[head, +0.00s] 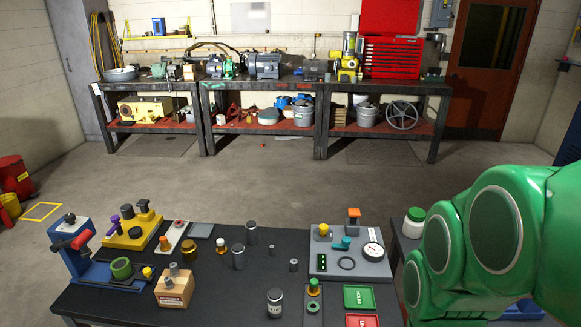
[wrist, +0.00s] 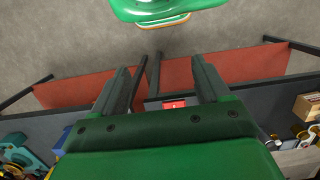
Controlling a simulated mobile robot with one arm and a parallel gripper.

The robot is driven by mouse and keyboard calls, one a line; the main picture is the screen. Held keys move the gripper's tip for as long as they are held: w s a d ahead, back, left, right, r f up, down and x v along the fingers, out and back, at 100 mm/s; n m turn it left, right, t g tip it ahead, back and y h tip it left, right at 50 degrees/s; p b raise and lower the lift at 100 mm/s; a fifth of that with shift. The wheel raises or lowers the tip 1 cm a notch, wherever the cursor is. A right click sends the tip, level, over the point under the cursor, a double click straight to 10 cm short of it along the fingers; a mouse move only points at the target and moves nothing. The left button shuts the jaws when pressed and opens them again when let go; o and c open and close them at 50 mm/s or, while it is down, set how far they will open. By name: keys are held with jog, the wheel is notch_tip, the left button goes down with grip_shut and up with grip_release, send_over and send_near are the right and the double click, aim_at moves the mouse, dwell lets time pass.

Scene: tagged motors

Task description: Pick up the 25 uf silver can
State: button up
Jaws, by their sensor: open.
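Several grey-silver cylinders stand on the dark worktable in the head view. A taller can (head: 252,235) stands toward the back, another can (head: 238,257) stands to its front left, and small ones (head: 272,250) and (head: 293,265) stand to the right. I cannot read a 25 uf mark on any of them. A jar with a pale label (head: 275,302) stands near the front. My gripper (wrist: 161,68) shows in the wrist view, with two fingers apart and nothing between them. It is out of the head view, where only my green arm shows at the right.
The dark worktable (head: 210,300) also holds a blue vise (head: 90,250), a yellow block with knobs (head: 133,229), a wooden box (head: 174,289), a grey panel with a gauge (head: 350,262), and green (head: 359,297) and red trays (head: 362,320). Open floor lies behind it.

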jog(key=w+a+f+m+t+y, duration=0.1)
jog(key=w+a+f+m, duration=0.1)
jog(key=w+a, duration=0.4)
jog(key=w+a+f+m+t+y, duration=0.1)
jog(key=w+a+f+t, duration=0.15)
jog(key=w, duration=0.55)
jog(key=m+t+y, duration=0.6)
jog(key=m+y, duration=0.1)
jog(key=m, duration=0.9)
send_near(240, 252)
jog(key=s+a+r, duration=0.2)
jog(key=s+r, duration=0.1)
jog(key=s, duration=0.3)
jog(key=w+f+m+t, duration=0.1)
jog(key=w+f+m, duration=0.1)
jog(key=m, duration=0.1)
jog(key=w+a+f+m+t+h, duration=0.1)
jog(key=w+f+m, duration=0.1)
jog(key=m, duration=0.2)
jog(key=w+f+m+t, duration=0.1)
jog(key=w+f+m, duration=0.1)
jog(key=w+m, duration=0.1)
jog(key=shift+w+a+f+m+t+h, duration=0.1)
jog(key=shift+a+f+m+t+h, duration=0.05)
jog(key=shift+a+m+t+h, duration=0.2)
jog(key=shift+x, duration=3.8)
jog(key=c, duration=1.2)
